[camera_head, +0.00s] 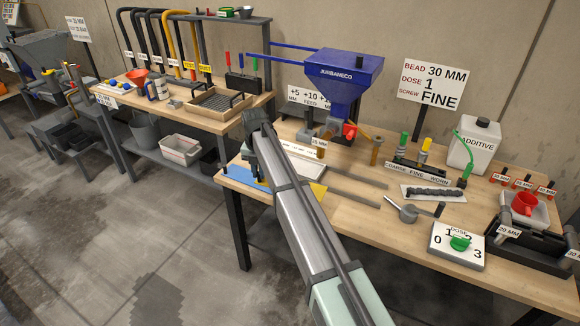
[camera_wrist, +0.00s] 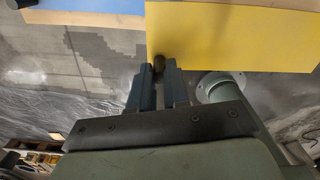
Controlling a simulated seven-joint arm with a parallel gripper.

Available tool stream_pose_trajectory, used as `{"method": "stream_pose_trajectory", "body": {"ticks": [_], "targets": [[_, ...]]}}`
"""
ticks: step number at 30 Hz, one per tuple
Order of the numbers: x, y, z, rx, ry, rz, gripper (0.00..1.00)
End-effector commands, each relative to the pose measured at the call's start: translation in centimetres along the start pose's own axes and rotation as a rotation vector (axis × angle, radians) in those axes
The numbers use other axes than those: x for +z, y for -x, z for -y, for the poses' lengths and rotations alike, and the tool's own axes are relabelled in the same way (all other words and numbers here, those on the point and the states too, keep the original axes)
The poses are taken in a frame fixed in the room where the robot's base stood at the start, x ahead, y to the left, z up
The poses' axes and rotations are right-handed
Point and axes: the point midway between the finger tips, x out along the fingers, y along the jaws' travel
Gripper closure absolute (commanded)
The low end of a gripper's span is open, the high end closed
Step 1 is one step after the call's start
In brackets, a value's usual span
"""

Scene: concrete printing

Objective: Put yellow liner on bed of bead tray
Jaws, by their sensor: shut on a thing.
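The yellow liner (camera_head: 318,192) is a flat sheet near the front edge of the right bench, partly hidden behind my arm. In the wrist view the liner (camera_wrist: 235,35) spreads beyond my fingertips. My gripper (camera_wrist: 161,70) is shut on a small dark knob (camera_wrist: 159,66) at the liner's near edge. Whether the sheet touches the bench or hangs just above it, I cannot tell. In the head view my fingertips are hidden behind my arm. A pale flat tray (camera_head: 310,168), possibly the bead tray, lies under the blue hopper, partly covered by my arm.
A blue sheet (camera_head: 247,176) lies left of my arm. The blue hopper (camera_head: 338,80) stands behind. A scoop (camera_head: 402,209), a dose dial (camera_head: 455,245) and a plate with a dark bead (camera_head: 433,193) lie to the right. Grey strips (camera_head: 358,178) cross the bench middle.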

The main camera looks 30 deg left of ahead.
Motion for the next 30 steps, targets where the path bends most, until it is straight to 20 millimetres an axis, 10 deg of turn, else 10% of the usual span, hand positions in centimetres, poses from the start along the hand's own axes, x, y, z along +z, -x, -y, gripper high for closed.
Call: {"method": "stream_pose_trajectory", "body": {"ticks": [6,10,17,30], "targets": [[1.5,-2.0,-7.4,-0.010,0.038,-0.009,1.00],[3.6,-2.3,-8.9,0.000,-0.020,0.007,1.00],[4.7,-2.2,-8.6,0.009,-0.093,0.019,1.00],[13.8,-2.1,-6.0,0.008,-0.095,0.018,1.00]]}}
